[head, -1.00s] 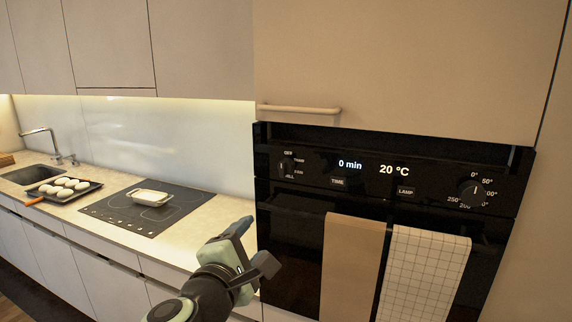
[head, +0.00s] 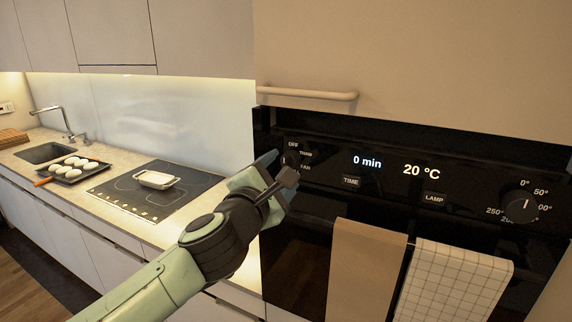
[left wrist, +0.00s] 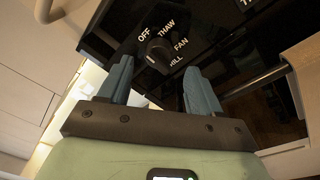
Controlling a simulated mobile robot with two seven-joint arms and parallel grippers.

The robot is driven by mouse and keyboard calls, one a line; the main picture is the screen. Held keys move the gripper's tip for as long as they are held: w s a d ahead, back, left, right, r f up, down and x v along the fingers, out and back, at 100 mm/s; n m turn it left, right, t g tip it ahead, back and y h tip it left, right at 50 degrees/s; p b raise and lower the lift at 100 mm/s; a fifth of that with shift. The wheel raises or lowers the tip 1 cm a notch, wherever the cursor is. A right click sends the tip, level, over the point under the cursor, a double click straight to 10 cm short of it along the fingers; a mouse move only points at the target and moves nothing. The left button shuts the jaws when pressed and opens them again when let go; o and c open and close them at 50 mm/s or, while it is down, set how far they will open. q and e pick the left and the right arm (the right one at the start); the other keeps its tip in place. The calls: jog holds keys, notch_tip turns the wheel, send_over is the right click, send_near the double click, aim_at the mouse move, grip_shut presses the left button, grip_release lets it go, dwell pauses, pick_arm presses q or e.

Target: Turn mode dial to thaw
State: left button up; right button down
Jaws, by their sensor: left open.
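The black mode dial (head: 290,160) is at the left end of the oven's control panel, partly hidden by my left gripper in the head view. In the left wrist view the dial (left wrist: 158,54) shows between and just beyond the fingertips, with OFF, THAW, FAN and a partly covered GRILL label around it. A white mark shows on the dial's lower left side; which label it selects I cannot tell. My left gripper (head: 280,170) is open and empty, close in front of the dial; contact is not visible. My right gripper is not in view.
The temperature dial (head: 520,207) is at the panel's right, with TIME (head: 350,181) and LAMP (head: 434,198) buttons between. A brown towel (head: 365,270) and a checked towel (head: 455,278) hang below. A cabinet handle (head: 307,93) is above. The hob (head: 118,196) is at left.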

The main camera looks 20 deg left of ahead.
aim_at(289, 162)
pick_arm(q)
jog(key=w, duration=0.4)
jog(key=shift+d, duration=0.1)
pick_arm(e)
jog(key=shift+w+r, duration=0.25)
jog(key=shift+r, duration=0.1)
pick_arm(q)
jog(key=c, duration=1)
